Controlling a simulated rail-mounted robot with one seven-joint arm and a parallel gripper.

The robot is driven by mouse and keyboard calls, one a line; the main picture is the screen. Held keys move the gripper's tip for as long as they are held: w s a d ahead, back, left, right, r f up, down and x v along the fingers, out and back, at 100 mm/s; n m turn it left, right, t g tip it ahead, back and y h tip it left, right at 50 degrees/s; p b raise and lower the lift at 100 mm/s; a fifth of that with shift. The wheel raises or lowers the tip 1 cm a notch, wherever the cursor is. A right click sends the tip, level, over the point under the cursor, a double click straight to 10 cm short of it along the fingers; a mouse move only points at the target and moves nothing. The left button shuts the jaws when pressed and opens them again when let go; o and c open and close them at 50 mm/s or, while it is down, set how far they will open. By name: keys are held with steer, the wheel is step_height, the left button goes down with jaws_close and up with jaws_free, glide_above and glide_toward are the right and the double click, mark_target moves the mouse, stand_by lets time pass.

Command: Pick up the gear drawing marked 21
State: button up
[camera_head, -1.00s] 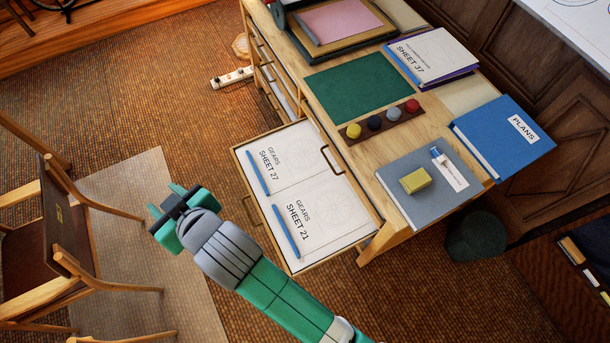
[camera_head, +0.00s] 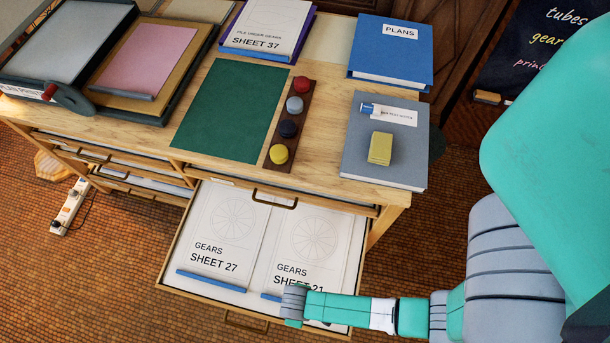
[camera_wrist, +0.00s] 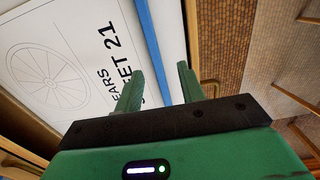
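The gear drawing marked SHEET 21 (camera_head: 313,242) lies in the right half of the open drawer, with a blue strip along its near edge. In the wrist view this drawing (camera_wrist: 90,32) fills the upper left, and its blue strip (camera_wrist: 147,32) shows between my fingers. My gripper (camera_wrist: 160,70) is open, its two fingers apart on either side of the strip. Whether they touch the strip I cannot tell. In the head view my wrist covers part of the strip and the label, and the fingertips are hidden.
A similar drawing, SHEET 27 (camera_head: 222,232), lies beside it on the left. The drawer's front edge (camera_head: 200,302) is close to my gripper. The desk top (camera_head: 333,75) above carries a green mat (camera_head: 230,112), a row of knobs and a grey book (camera_head: 352,140).

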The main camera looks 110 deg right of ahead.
steer(key=f+b, duration=0.2)
steer(key=f, duration=0.3)
steer(key=shift+d+f+b, duration=0.2)
steer(key=shift+d+b, duration=0.2)
steer(key=shift+c, duration=0.2)
steer(key=shift+r, duration=0.1)
jaws_close()
